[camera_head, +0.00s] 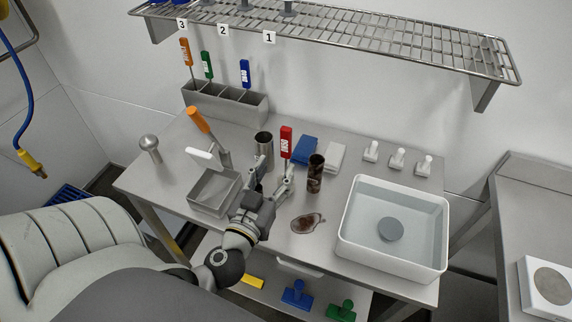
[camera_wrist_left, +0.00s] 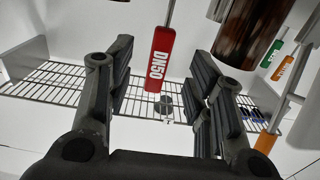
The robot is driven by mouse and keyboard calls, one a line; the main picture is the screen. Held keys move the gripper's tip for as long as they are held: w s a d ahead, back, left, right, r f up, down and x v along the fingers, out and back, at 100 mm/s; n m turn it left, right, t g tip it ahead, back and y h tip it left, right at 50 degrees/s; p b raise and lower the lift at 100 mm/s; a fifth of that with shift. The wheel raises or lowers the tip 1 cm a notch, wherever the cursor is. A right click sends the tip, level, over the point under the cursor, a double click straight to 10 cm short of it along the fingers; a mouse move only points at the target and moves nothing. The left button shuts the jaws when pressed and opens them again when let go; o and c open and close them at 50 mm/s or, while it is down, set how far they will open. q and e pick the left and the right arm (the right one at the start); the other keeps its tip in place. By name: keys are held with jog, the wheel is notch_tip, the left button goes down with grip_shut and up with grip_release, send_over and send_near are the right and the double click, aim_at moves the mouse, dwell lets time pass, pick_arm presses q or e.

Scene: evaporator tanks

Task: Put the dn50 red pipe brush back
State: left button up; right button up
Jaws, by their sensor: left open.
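The red pipe brush (camera_head: 286,142) has a red handle and a thin stem, upright over the table just beyond my left gripper (camera_head: 273,172). In the left wrist view its handle (camera_wrist_left: 159,60), marked DN50, lies between the spread fingers (camera_wrist_left: 162,72), apart from both. My left gripper is open and holds nothing. The brush's lower end is hidden in the head view. A grey brush holder (camera_head: 253,108) at the table's back left bears orange, green and blue-handled brushes; I see no handle over its right end. My right gripper is not in view.
A dark, stained pipe (camera_head: 316,174) stands right of the gripper, beside a brown puddle (camera_head: 306,223). A steel cylinder (camera_head: 264,143) stands behind it. A grey tray (camera_head: 207,210) is left, a white basin (camera_head: 350,235) right. A wire shelf (camera_head: 400,45) overhangs the back.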

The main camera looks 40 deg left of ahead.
aim_at(285, 153)
pick_arm(q)
jog(key=shift+p+x, duration=0.55)
jog(key=shift+x, duration=0.95)
jog(key=shift+w+a+r+p, duration=0.15)
jog(key=shift+w+p, duration=0.4)
jog(key=p+x, duration=0.2)
jog(key=x, duration=0.1)
jog(key=shift+w+a+f, duration=0.15)
jog(key=shift+w+f, duration=0.15)
jog(key=shift+w, duration=0.2)
grip_shut()
